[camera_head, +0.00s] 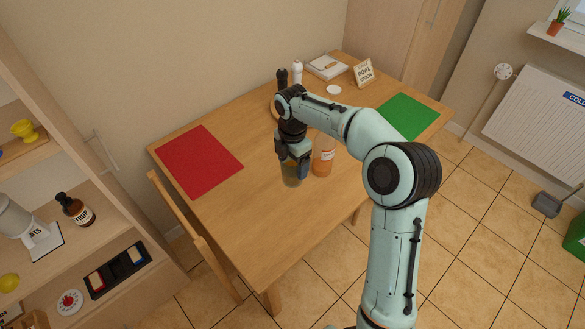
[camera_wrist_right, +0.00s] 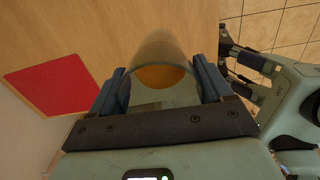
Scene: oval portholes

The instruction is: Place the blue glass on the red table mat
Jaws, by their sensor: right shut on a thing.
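My right gripper (camera_head: 293,158) is shut on a see-through glass (camera_head: 291,179), low over the table or on it; I cannot tell if its base touches. In the right wrist view the glass (camera_wrist_right: 160,75) is between the fingers (camera_wrist_right: 164,90), looking clear greyish with an orange-brown disc at its bottom; blue is not clear on it. The red table mat (camera_head: 199,161) lies flat and bare at the table's left end, to the left of the gripper. It also shows in the wrist view (camera_wrist_right: 55,87). A dark, jointed part at the wrist view's right may be my left gripper (camera_wrist_right: 240,65).
An orange see-through bottle (camera_head: 323,158) stands close right of the held glass. A green mat (camera_head: 408,117), sign (camera_head: 363,73) and dark and white mills (camera_head: 296,72) are further back. A chair (camera_head: 193,235) stands at the near-left edge. Bare wood separates glass and red mat.

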